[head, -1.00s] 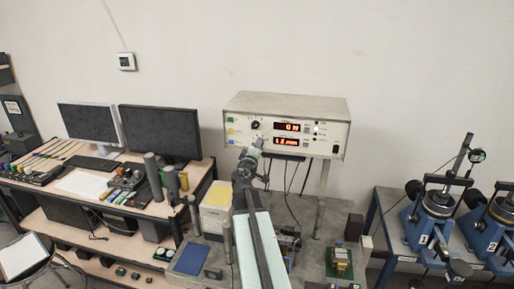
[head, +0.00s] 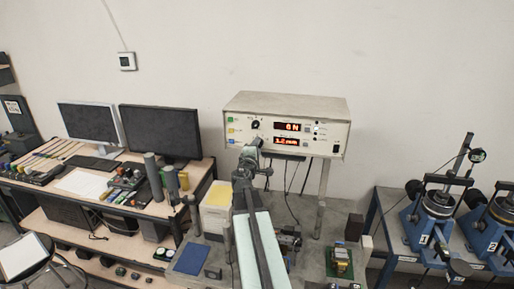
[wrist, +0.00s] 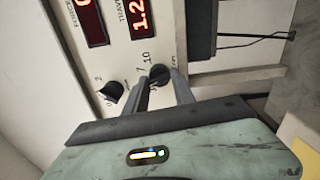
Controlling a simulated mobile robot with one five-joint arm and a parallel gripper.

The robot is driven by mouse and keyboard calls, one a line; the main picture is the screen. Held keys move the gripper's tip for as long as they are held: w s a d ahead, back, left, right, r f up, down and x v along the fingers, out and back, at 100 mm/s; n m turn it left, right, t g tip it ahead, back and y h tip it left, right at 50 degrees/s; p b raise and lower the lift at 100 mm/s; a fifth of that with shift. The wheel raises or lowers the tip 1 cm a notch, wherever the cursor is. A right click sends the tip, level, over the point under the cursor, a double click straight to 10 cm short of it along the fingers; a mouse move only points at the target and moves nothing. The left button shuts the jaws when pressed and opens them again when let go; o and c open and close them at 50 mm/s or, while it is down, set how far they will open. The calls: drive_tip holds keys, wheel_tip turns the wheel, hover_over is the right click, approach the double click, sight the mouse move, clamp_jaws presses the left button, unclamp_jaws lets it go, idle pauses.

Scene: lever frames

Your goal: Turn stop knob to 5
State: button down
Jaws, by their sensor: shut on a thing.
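The control box (head: 282,122) stands on a raised shelf against the wall, its front toward me. My gripper (wrist: 160,82) is shut on a small dark round knob (wrist: 160,73) low on its front panel. One finger is on each side of the knob. Marks near it read 10 and what seems to be a 5 to the right. The knob's pointer and name cannot be made out. In the head view my gripper (head: 254,146) covers this knob. Another dark knob (wrist: 112,91) with a white pointer line sits beside it, apart from the fingers.
The lower red display (head: 286,141) reads about 1.2, and the upper display (head: 287,127) ends in N. Cables hang under the box. A bench with two monitors (head: 160,132) is at left, and blue test rigs (head: 430,222) are at right.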

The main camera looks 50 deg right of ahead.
drive_tip(key=c, duration=1.1)
unclamp_jaws()
drive_tip(key=shift+o, duration=0.2)
